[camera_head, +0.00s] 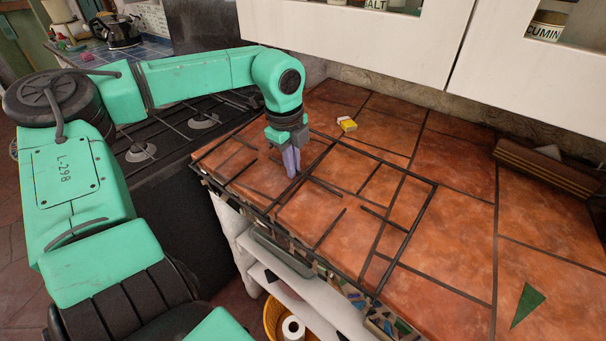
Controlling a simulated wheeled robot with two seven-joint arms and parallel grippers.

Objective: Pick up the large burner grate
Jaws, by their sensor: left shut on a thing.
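The large burner grate (408,237) is a black, thin-barred rectangular frame over the orange tiled counter. Its near long side runs along the counter's front edge. I cannot tell whether it rests on the tiles or hangs just above them. My left gripper (291,165) points down from above, inside the grate's outline and left of its middle. Its grey fingers are closed on a bar of the grate, and the fingertips partly hide the grip. My right gripper is not in view.
The stove (190,122) with grey burners lies left of the counter (540,235). A small yellow and white block (347,124) sits behind the grate. A brown wooden object (548,168) and a green triangle (527,305) are at right. White cabinets (390,45) hang above the back.

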